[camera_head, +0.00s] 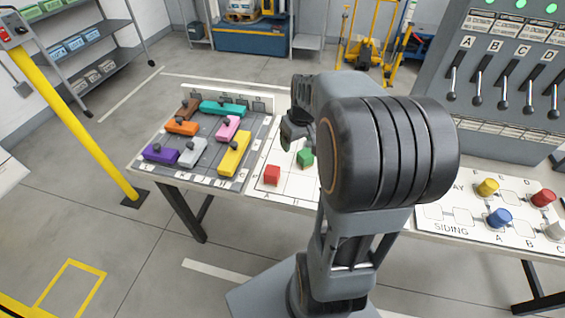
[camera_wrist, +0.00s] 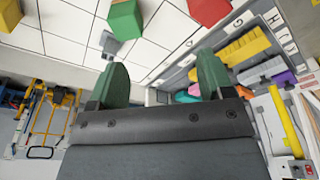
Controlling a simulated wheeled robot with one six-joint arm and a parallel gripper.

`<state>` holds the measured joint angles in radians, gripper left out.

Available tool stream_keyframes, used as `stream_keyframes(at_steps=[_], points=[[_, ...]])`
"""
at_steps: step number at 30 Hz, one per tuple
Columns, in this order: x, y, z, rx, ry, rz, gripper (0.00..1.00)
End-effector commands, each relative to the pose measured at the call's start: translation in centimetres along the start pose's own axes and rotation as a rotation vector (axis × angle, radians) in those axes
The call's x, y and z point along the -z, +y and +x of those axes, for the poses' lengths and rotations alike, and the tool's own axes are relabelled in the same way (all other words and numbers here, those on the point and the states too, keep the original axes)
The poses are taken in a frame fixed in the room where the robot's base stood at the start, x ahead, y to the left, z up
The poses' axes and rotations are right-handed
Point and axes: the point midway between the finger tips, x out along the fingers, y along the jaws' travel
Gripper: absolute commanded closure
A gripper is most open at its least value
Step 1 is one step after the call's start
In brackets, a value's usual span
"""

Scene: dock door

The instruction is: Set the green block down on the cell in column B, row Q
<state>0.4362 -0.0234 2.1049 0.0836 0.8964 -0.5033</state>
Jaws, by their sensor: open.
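The green block (camera_head: 305,157) stands on the white lettered grid board (camera_head: 287,190), close to my arm. In the wrist view the green block (camera_wrist: 125,20) is at the top, beyond my fingers and apart from them. My gripper (camera_head: 291,135) is above the board, up and left of the green block. In the wrist view my gripper (camera_wrist: 163,72) shows two green fingertips spread wide with nothing between them. Column letters A and B show at the board's front edge; my arm hides much of the grid, and I cannot tell the block's cell or read row Q.
A red block (camera_head: 272,174) stands on the board, front left of the green one. A small grey piece (camera_wrist: 110,45) is near the green block. Left is a dark tray (camera_head: 225,183) of coloured knobbed pieces. Right are a pegged siding board (camera_head: 450,222) and lever panel (camera_head: 495,125).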

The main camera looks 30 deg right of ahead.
Motion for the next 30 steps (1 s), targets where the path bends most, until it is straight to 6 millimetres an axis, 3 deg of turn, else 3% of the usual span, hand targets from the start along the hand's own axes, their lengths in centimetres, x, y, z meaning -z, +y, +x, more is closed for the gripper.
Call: stream_keyframes(at_steps=[1,6,12,18,28,30], points=[[-0.6,-2.7,-1.1,-0.004,0.02,-0.014,0.26],[-3.9,-9.7,-3.2,-0.003,0.07,-0.009,0.26],[-7.6,-14.0,-3.9,0.01,0.113,0.002,0.26],[-8.9,-15.1,-3.9,0.017,0.126,0.011,0.26],[-8.9,-15.1,-3.9,0.017,0.126,0.013,0.26],[-8.7,-15.0,-5.2,0.016,0.132,0.013,0.26]])
